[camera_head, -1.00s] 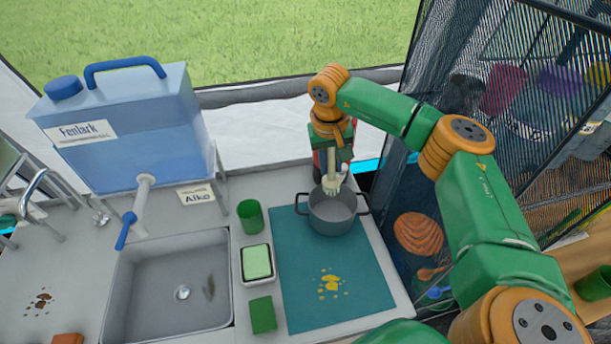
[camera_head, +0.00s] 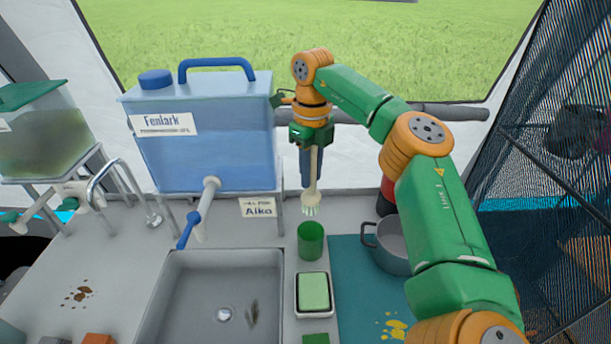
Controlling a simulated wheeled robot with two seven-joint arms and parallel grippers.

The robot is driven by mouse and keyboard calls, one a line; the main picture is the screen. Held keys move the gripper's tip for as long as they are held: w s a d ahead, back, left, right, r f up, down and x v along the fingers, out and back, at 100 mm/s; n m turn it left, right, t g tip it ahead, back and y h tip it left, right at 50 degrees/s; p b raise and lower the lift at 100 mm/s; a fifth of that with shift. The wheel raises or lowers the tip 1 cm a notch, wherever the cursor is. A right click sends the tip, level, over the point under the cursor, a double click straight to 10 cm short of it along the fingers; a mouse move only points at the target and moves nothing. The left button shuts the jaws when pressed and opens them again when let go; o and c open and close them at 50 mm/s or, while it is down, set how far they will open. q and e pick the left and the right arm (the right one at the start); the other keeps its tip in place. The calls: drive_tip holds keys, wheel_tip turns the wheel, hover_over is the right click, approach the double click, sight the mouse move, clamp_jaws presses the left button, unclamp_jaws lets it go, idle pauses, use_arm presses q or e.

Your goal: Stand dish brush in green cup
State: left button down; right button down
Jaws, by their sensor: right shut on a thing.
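The green cup (camera_head: 311,241) stands upright on the counter, right of the sink and behind the soap dish. My right gripper (camera_head: 311,153) points down behind and above the cup. It is shut on the dish brush (camera_head: 313,185), which hangs with its pale handle up and its white bristled head down. The brush head is just above the cup's rim in the picture and apart from it. The cup's inside is mostly hidden by its near wall. My left gripper does not show.
A grey pot (camera_head: 392,247) stands on the teal mat (camera_head: 350,290) to the right. A soap dish with a green sponge (camera_head: 314,291) is in front of the cup. The sink (camera_head: 215,300) and the blue water tank (camera_head: 205,135) are to the left.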

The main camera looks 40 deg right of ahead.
sight(311, 191)
drive_tip(key=shift+d+f+b, duration=0.1)
drive_tip(key=shift+f+b, duration=0.4)
drive_tip(key=shift+f, duration=0.05)
wheel_tip(311, 191, down, 5)
drive_tip(key=b, duration=0.5)
drive_tip(key=shift+f+b, duration=0.1)
drive_tip(key=shift+b, duration=0.2)
drive_tip(key=shift+w+f+b, duration=0.1)
drive_tip(key=shift+f+b, duration=1.8)
drive_tip(key=shift+f, duration=1.35)
drive_tip(key=c, duration=0.6)
unclamp_jaws()
wheel_tip(311, 191, up, 7)
drive_tip(key=shift+r+p, duration=0.15)
drive_tip(key=shift+p, duration=0.6)
